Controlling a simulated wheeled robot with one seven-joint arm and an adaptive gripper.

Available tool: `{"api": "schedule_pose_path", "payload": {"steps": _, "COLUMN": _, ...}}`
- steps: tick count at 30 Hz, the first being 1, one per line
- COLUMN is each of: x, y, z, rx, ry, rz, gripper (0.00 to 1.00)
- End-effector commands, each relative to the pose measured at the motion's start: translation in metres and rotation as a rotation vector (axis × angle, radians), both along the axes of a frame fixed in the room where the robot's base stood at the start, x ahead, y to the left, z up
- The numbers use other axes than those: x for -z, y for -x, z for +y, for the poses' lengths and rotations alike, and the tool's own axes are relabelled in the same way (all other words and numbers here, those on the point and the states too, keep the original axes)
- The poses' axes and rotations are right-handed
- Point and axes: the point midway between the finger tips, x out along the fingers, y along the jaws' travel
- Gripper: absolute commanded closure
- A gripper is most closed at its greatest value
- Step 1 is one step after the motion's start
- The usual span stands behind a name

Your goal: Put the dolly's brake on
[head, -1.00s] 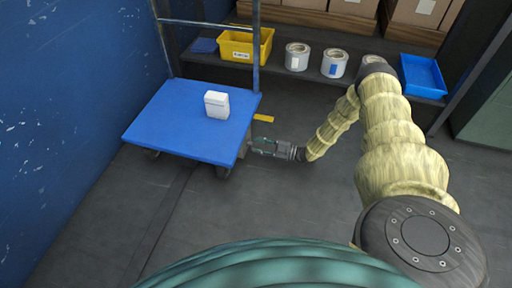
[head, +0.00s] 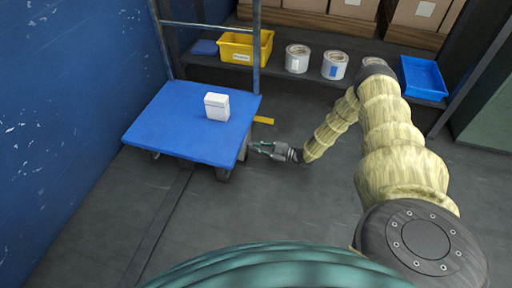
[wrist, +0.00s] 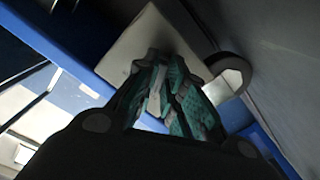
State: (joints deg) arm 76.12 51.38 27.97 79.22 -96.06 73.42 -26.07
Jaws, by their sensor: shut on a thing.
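The dolly (head: 180,125) has a blue deck and a grey upright handle frame, and stands by the blue wall. My gripper (head: 257,148) is low at the deck's right edge, near the front right caster (head: 223,173). In the wrist view my teal fingers (wrist: 165,68) are closed on a thin light grey bar (wrist: 156,95), which looks like the brake lever. Beyond the fingertips is a pale grey plate (wrist: 145,42), and right of them a dark rounded part with a light centre (wrist: 230,82). The fingers hide much of the bar.
A small white box (head: 217,107) stands on the deck. A yellow strip (head: 264,120) shows right of the deck. The floor in front is clear.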

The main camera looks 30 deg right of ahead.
Motion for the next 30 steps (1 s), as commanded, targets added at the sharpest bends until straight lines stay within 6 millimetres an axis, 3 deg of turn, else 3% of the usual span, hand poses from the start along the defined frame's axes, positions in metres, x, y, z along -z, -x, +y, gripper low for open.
{"api": "schedule_pose_path", "payload": {"steps": 11, "x": -0.0008, "y": 0.0005, "z": 0.0012, "rx": -0.003, "ry": -0.131, "rz": 0.114, "gripper": 1.00}}
{"api": "schedule_pose_path", "payload": {"steps": 30, "x": 0.0002, "y": 0.0019, "z": 0.0024, "rx": -0.001, "ry": -0.577, "rz": 0.494, "gripper": 1.00}}
